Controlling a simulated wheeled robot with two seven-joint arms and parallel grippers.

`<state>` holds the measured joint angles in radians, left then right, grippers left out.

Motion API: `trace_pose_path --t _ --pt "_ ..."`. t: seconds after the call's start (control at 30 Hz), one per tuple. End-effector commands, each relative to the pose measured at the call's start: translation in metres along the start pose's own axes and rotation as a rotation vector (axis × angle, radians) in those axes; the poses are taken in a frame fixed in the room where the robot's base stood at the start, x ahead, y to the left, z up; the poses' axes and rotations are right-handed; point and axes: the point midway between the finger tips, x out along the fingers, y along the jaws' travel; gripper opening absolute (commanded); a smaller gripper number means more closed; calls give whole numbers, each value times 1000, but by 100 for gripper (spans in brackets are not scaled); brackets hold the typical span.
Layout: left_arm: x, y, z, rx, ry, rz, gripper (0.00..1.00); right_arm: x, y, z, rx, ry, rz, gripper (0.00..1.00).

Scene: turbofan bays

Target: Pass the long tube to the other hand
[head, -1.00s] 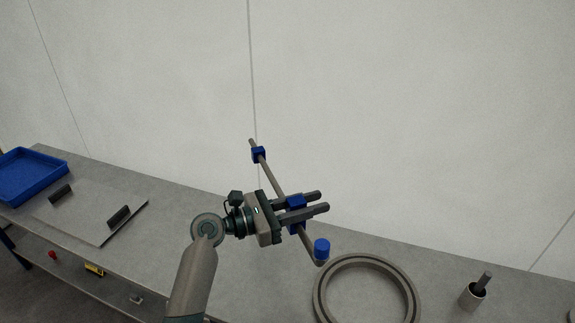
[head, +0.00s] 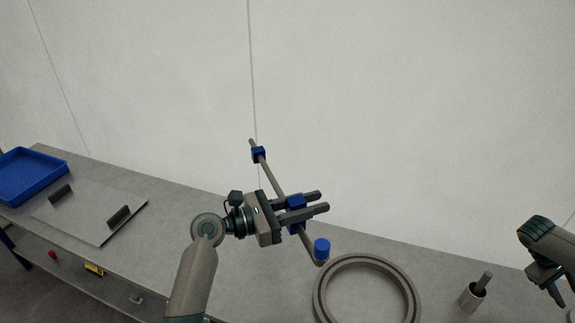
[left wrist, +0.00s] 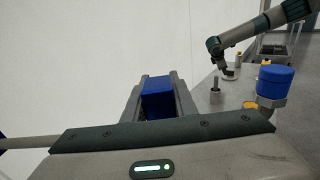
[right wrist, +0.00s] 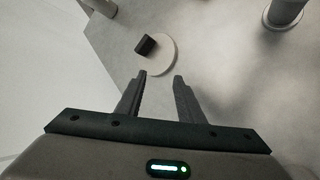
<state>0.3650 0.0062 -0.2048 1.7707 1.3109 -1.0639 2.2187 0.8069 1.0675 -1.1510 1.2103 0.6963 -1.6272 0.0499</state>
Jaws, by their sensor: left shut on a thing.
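The long tube (head: 273,177) is a thin grey rod with blue blocks along it and a blue cap at its lower right end. My left gripper (head: 309,202) is shut on a blue block at the tube's middle and holds the tube tilted above the bench. In the left wrist view the block (left wrist: 157,97) sits between the fingers, and the blue cap (left wrist: 275,82) shows at right. My right gripper (head: 556,292) is at the far right of the head view, well apart from the tube. In the right wrist view its fingers (right wrist: 159,100) are spread and empty.
A grey ring (head: 318,293) lies on the bench (head: 170,210) below the tube. A cup with a rod (head: 472,298) stands to its right. A blue tray (head: 30,180) and a plate with dark blocks (head: 90,218) are at left. The right wrist view shows a pale disc with a dark block (right wrist: 147,45).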

Motion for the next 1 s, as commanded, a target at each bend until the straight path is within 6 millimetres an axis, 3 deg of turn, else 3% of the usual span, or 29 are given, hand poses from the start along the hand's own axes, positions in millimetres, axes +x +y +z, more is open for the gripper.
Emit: trace_pose_path --t 0.03,0.2,0.5,0.8,1.0 --pt "0 0 2 3 -2 0 0 -18 -14 -18 2 34 -19 34" --pt "0 0 2 3 -2 0 0 -74 -55 -65 21 129 -77 34" --pt "0 0 2 3 -2 0 0 -188 -124 -129 39 288 -185 34" --pt "0 0 2 3 -2 0 0 -316 -189 -165 42 438 -293 34" --pt "0 0 2 3 -2 0 0 -406 -230 -173 33 533 -366 34"
